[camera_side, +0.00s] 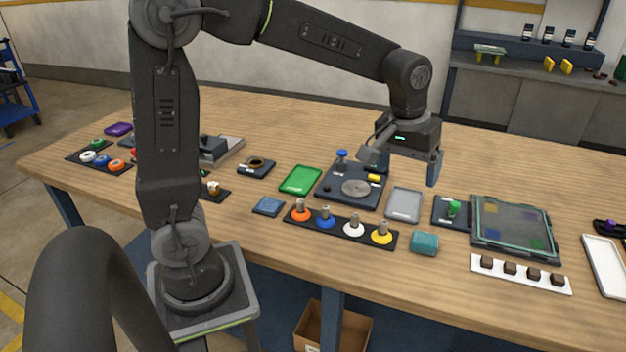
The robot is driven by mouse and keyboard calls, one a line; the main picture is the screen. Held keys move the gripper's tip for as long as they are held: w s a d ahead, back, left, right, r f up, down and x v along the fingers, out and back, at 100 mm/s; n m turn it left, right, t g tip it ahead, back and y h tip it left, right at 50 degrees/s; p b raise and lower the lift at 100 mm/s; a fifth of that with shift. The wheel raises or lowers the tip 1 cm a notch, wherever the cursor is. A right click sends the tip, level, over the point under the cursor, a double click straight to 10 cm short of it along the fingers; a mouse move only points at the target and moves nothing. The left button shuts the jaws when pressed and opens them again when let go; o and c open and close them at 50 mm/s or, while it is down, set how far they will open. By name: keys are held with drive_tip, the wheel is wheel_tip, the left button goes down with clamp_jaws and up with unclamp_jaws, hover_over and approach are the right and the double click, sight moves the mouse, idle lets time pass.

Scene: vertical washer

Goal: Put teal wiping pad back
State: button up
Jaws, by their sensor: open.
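The teal wiping pad (424,243) is a small rounded block lying on the wooden table, near its front edge, just right of the yellow-based peg. A shallow grey tray (404,204) lies behind it and looks empty. My gripper (400,168) is open and empty, with its fingers spread above the table behind the grey tray. It is apart from the pad, up and to the left of it in the picture.
A black strip (340,236) with several coloured-base pegs stands left of the pad. A dark station (350,200) with a metal disc is behind the strip. A clear-lidded case (515,228) and a white tray (520,276) of brown blocks lie right.

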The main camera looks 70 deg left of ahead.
drive_tip(key=s+r+m+t, duration=0.1)
drive_tip(key=s+m+t, duration=0.2)
drive_tip(key=s, duration=1.5)
drive_tip(key=m, duration=0.2)
drive_tip(key=shift+s+r+m+t, duration=0.3)
drive_tip(key=shift+s+r+m, duration=0.05)
drive_tip(key=shift+r+m, duration=0.05)
